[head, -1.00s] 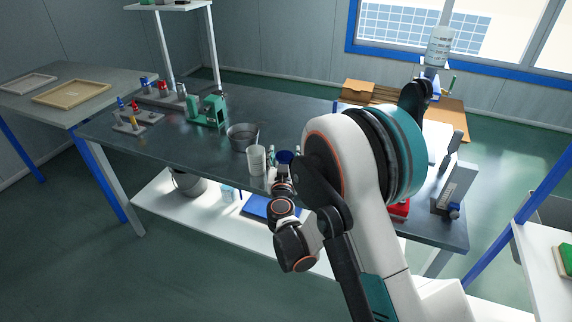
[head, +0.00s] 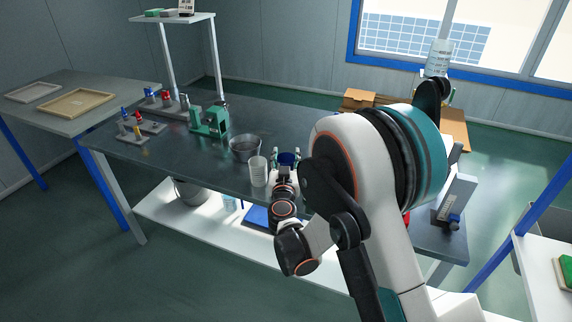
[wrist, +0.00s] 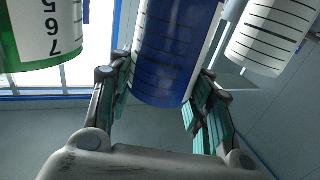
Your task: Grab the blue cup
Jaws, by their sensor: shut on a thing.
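The blue cup (head: 288,160) stands at the near edge of the dark workbench, partly hidden by my gripper (head: 286,165). In the wrist view the blue cup (wrist: 178,60), with dark ring lines and a pale strip on one side, fills the space between the two fingers. My gripper (wrist: 165,88) is shut on it, with a finger on each side. Whether the cup is clear of the bench cannot be told.
A white ringed cup (head: 258,172) stands close left of the blue cup; a green-and-white numbered one (wrist: 45,35) shows in the wrist view. A grey metal bucket (head: 245,149) and green fixture (head: 210,121) stand farther left. The bench (head: 185,155) has bare room there.

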